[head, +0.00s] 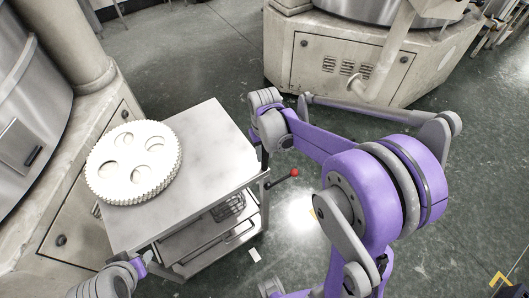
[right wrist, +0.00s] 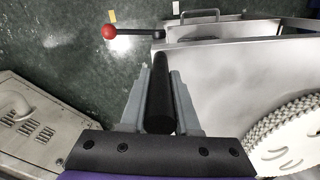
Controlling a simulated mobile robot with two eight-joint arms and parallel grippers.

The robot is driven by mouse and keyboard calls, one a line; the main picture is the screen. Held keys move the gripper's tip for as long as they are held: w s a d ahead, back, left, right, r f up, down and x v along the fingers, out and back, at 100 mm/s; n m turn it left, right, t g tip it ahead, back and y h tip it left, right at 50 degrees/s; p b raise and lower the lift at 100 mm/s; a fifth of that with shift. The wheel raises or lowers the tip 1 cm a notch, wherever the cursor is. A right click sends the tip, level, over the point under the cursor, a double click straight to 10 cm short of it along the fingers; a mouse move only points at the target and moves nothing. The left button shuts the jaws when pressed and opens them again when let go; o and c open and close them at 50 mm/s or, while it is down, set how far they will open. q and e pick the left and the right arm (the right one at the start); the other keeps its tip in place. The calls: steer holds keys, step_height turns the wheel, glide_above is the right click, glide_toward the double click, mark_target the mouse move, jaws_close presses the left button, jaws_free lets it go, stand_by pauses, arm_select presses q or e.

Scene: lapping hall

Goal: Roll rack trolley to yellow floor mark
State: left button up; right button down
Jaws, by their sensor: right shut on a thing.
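The rack trolley (head: 215,140) is a metal cart with a flat top and lower shelves. It stands left of centre in the head view; its top also shows in the right wrist view (right wrist: 245,65). My right gripper (head: 265,150) is at its far right corner. In the right wrist view it is shut on the black handle bar (right wrist: 160,95). My left arm's end (head: 115,280) is at the trolley's near left edge; its fingers cannot be made out. A yellow chevron floor mark (head: 502,279) lies at lower right. A small yellow patch (head: 314,213) lies nearer the trolley, partly hidden by my arm.
A white toothed disc (head: 135,162) lies on the trolley top. A red-knobbed lever (head: 294,173) sticks out from its right side. Large machines stand at left (head: 85,150) and at the back (head: 350,65). The floor between trolley and chevron looks clear where visible.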

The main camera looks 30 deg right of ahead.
steer(key=shift+d, duration=0.15)
steer(key=shift+d, duration=0.3)
steer(key=w+d+b, duration=0.1)
steer(key=w+d, duration=0.1)
steer(key=d, duration=3)
steer(key=shift+w+d+b, duration=0.25)
steer(key=shift+b, duration=0.1)
steer(key=shift+r, duration=0.1)
steer(key=c, duration=1.1)
jaws_free()
steer(key=o, duration=0.4)
steer(key=shift+d, duration=0.2)
steer(key=shift+o, duration=0.2)
